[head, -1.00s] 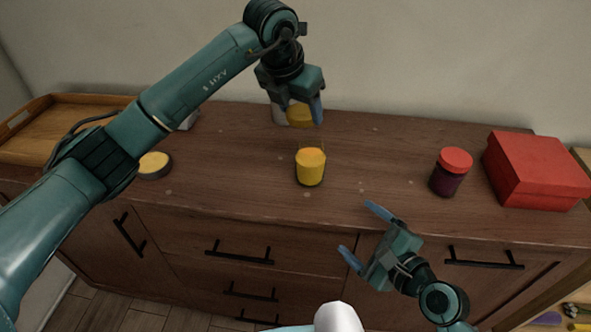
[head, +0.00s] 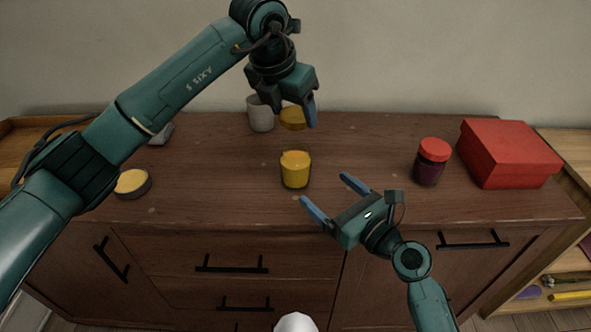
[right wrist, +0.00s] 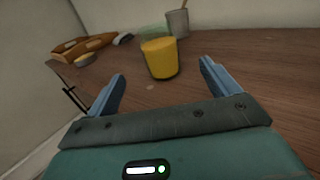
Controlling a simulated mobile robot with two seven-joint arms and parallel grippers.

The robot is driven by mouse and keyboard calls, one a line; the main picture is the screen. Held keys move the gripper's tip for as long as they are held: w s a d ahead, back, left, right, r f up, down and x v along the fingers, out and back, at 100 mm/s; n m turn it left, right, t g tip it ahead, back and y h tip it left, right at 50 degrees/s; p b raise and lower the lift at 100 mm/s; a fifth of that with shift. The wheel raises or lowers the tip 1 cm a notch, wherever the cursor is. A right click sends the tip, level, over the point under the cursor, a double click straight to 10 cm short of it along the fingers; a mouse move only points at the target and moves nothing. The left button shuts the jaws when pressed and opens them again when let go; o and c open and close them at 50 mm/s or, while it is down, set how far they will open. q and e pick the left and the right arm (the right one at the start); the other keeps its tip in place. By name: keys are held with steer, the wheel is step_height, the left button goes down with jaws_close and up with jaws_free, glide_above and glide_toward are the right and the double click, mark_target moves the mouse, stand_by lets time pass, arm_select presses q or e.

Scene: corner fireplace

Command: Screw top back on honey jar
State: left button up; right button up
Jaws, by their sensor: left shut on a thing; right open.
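The honey jar (head: 296,172) is a clear jar of yellow honey, standing upright and open on the wooden cabinet top. It also shows in the right wrist view (right wrist: 160,60), ahead of and between the fingers. My left gripper (head: 295,108) is shut on the yellow lid (head: 293,119), holding it up; in the head view it appears just above and behind the jar. The exact gap cannot be told. My right gripper (head: 330,194) is open and empty, near the cabinet's front edge, in front and to the right of the jar, not touching it.
A grey cup (head: 260,116) stands behind the jar. A red-lidded dark jar (head: 431,164) and a red box (head: 508,154) stand at the right. A round yellow-topped tin (head: 132,184) and a wooden tray (head: 22,126) are at the left. The cabinet top around the jar is clear.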

mark_target(294, 162)
steer(key=x, duration=1.2)
steer(key=shift+c, duration=0.5)
steer(key=c, duration=1.4)
arm_select(q)
steer(key=shift+f, duration=2.45)
arm_select(e)
steer(key=shift+o, duration=0.2)
